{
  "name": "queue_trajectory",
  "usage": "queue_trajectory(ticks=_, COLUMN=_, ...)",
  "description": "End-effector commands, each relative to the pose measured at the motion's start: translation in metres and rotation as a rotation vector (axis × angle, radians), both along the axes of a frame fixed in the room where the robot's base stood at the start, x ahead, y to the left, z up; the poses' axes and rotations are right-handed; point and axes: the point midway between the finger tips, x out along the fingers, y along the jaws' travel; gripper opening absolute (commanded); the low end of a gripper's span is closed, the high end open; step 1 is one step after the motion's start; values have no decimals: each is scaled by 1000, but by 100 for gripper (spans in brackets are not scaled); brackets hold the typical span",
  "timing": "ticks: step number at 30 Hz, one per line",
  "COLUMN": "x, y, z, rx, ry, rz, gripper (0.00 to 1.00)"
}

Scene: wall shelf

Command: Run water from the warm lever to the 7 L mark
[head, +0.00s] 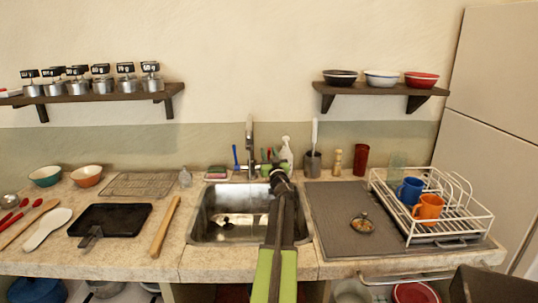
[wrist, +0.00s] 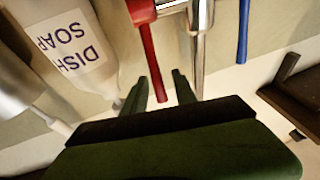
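The faucet (head: 249,135) stands behind the steel sink (head: 210,222). A red lever (head: 268,153) is right of the spout and a blue lever (head: 236,157) is left of it. My gripper (head: 273,167) is at the red lever. In the wrist view my gripper (wrist: 160,78) is open, and the red lever (wrist: 146,40) has its end between the two fingers. I cannot tell whether the fingers touch it. The blue lever (wrist: 243,28) stands apart to the right in the wrist view. I see no clear water stream. No litre mark is readable; my arm covers part of the sink.
A dish soap bottle (head: 286,152) stands close right of my gripper; it also shows in the wrist view (wrist: 72,45). A sponge (head: 216,172) lies left of the faucet. A utensil holder (head: 312,164) and a dish rack (head: 450,222) are to the right.

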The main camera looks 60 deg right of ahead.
Motion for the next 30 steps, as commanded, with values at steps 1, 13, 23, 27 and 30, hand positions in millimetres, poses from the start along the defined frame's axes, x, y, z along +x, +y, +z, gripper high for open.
queue_trajectory(ticks=1, x=-1, y=0, z=0, rx=0, ry=0, rz=-1, gripper=33)
queue_trajectory(ticks=13, x=-34, y=41, z=-16, rx=0, ry=0, rz=-4, gripper=33)
queue_trajectory(ticks=23, x=-71, y=87, z=-30, rx=0, ry=0, rz=-3, gripper=33)
queue_trajectory(ticks=27, x=-74, y=91, z=-31, rx=0, ry=0, rz=-2, gripper=33)
queue_trajectory(ticks=30, x=-74, y=90, z=-30, rx=0, ry=0, rz=-1, gripper=33)
